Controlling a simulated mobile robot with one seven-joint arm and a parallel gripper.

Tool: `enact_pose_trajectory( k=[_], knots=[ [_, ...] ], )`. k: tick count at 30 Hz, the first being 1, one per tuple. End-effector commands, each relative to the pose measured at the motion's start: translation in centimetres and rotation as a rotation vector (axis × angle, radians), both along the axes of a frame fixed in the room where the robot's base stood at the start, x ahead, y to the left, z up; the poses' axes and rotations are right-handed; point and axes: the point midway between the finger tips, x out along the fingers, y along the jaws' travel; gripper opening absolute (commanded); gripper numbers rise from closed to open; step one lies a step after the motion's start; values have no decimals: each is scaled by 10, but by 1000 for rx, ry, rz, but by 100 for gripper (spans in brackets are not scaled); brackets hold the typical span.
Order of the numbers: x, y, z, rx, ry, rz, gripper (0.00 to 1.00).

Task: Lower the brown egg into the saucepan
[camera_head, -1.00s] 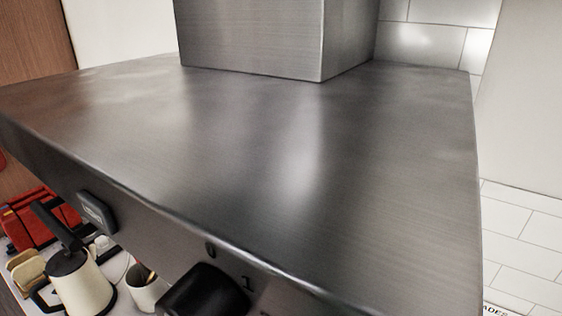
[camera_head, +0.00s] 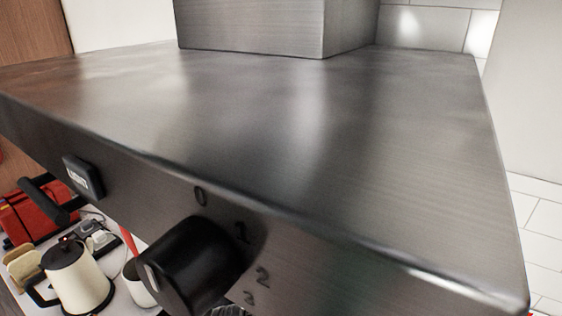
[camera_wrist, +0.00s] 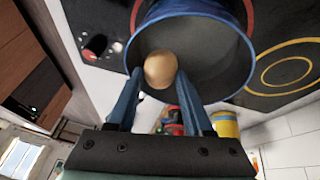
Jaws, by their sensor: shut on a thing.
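The brown egg (camera_wrist: 160,69) is held between the blue fingertips of my gripper (camera_wrist: 160,76) in the wrist view. The saucepan (camera_wrist: 215,48) is grey inside with a blue rim, on the dark hob. The egg overlaps the pan's opening in the picture, close to the rim on the gripper's side. Its height above the pan bottom is hard to tell. The head view shows neither egg, pan nor gripper; the hood blocks it.
The steel extractor hood (camera_head: 300,120) with its black knob (camera_head: 195,262) fills the head view. A cream kettle (camera_head: 76,278) and red toaster (camera_head: 40,212) stand below left. The wrist view shows the black hob (camera_wrist: 290,72) and a yellow container (camera_wrist: 226,124).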

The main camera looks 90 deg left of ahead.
Motion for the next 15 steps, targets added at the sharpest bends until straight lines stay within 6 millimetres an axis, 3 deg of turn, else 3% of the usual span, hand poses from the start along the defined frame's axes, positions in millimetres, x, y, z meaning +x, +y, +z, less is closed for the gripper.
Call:
enact_pose_trajectory(
  k=[15],
  knots=[
    [0,0,-3,0,0,0,32]
  ],
)
